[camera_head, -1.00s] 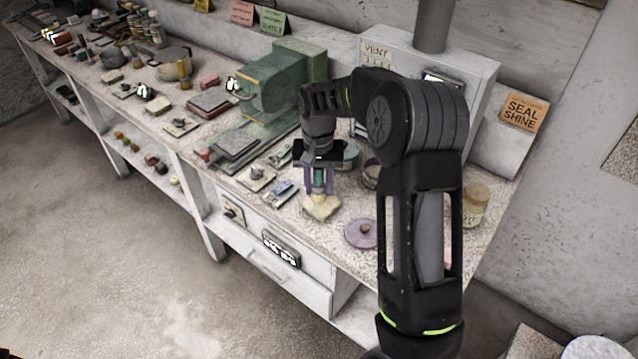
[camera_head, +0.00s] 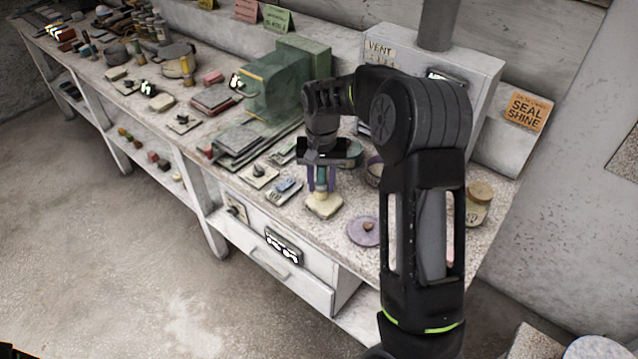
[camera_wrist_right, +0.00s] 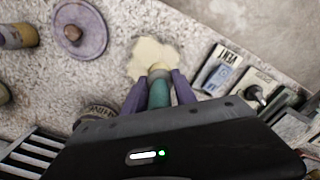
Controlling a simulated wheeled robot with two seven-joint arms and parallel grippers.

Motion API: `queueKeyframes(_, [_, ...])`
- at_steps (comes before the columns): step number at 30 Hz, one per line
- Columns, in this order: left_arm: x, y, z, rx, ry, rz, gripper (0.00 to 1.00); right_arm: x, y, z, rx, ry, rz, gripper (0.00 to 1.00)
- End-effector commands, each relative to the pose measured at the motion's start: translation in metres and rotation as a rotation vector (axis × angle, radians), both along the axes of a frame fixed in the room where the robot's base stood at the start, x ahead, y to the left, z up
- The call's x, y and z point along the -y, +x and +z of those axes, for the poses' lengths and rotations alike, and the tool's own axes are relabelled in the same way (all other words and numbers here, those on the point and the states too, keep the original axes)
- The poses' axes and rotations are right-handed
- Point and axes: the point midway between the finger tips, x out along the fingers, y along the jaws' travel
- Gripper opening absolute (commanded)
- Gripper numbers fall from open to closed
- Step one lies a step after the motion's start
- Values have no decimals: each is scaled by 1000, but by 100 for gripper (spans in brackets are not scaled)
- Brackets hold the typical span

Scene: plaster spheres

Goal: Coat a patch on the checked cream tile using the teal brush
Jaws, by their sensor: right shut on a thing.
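My right gripper (camera_head: 320,188) is over the front part of the workbench, its purple fingers shut on the teal brush (camera_wrist_right: 158,92). The brush points down, its pale tip at the cream tile (camera_head: 323,207). In the right wrist view the cream tile (camera_wrist_right: 152,56) is a pale, irregular patch on the speckled bench, partly hidden by the brush tip. I cannot make out a checked pattern or whether the tip touches the tile. My left gripper is not in view.
A purple round lid (camera_head: 364,231) lies right of the tile, and a jar (camera_head: 478,203) stands farther right. Small cards (camera_head: 284,190) lie to the left. A green machine (camera_head: 285,85) and a white vent box (camera_head: 440,60) stand behind. The bench's front edge is close.

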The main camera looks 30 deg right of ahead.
Motion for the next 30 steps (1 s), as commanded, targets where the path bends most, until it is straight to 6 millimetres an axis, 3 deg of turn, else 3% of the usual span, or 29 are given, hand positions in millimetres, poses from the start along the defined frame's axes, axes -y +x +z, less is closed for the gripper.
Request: queueKeyframes(30, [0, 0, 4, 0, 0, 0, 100, 26, 8, 0, -1, 0, 1, 0])
